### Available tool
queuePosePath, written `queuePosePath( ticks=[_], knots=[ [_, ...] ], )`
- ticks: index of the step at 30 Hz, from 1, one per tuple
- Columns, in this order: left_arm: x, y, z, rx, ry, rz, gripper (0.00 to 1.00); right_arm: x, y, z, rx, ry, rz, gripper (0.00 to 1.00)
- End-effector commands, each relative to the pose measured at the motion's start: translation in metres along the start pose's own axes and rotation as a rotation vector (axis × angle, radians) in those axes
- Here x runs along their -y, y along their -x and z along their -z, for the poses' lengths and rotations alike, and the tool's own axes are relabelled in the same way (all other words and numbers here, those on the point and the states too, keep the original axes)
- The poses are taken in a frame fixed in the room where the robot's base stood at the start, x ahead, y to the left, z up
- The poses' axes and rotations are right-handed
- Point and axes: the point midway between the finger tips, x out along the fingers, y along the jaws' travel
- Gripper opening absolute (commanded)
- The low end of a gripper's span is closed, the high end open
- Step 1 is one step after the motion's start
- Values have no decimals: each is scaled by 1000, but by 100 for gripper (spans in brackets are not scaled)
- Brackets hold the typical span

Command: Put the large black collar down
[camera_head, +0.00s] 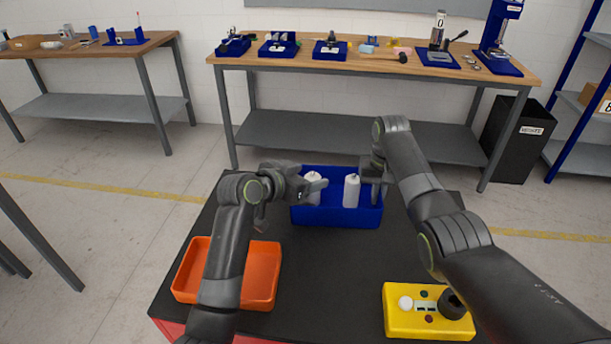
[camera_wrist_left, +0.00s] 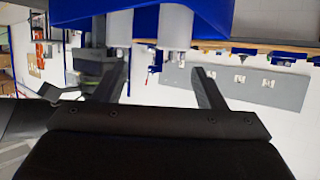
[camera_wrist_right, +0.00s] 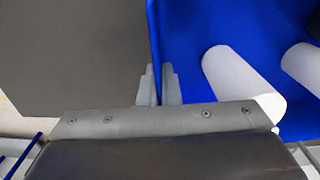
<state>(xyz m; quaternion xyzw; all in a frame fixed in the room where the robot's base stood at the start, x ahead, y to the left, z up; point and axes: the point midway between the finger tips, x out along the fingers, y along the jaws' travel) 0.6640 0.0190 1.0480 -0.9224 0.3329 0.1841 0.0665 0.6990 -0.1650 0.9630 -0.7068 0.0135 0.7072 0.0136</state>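No collar shows in either gripper. A round black part (camera_head: 453,304) sits on the right end of the yellow box (camera_head: 400,328); I cannot tell whether it is the large black collar. My left gripper (camera_head: 311,190) is open at the left of the blue bin (camera_head: 335,216), beside a white cylinder (camera_head: 314,178); nothing shows between its fingers (camera_wrist_left: 160,88). My right gripper (camera_head: 375,178) is at the bin's right side. In the right wrist view its fingers (camera_wrist_right: 158,88) are close together, one on each side of the bin wall. A second white cylinder (camera_head: 351,190) stands in the bin.
An orange tray (camera_head: 263,275) lies at the left of the black tabletop (camera_head: 320,290), under my left arm. The tabletop's middle is clear. A wooden bench (camera_head: 350,68) with several blue fixtures stands behind, with a dark bin (camera_head: 517,140) at its right.

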Motion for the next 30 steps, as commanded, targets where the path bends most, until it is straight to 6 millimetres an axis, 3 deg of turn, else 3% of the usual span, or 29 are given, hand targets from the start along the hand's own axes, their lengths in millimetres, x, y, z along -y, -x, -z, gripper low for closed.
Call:
queuePosePath(
  ticks=[13,30],
  knots=[
    [0,9,13,-2,-2,1,64,0,0,0,-1,0,0,0],
    [1,104,11,0,-3,3,64,0,0,0,-1,0,0,0]
  ],
)
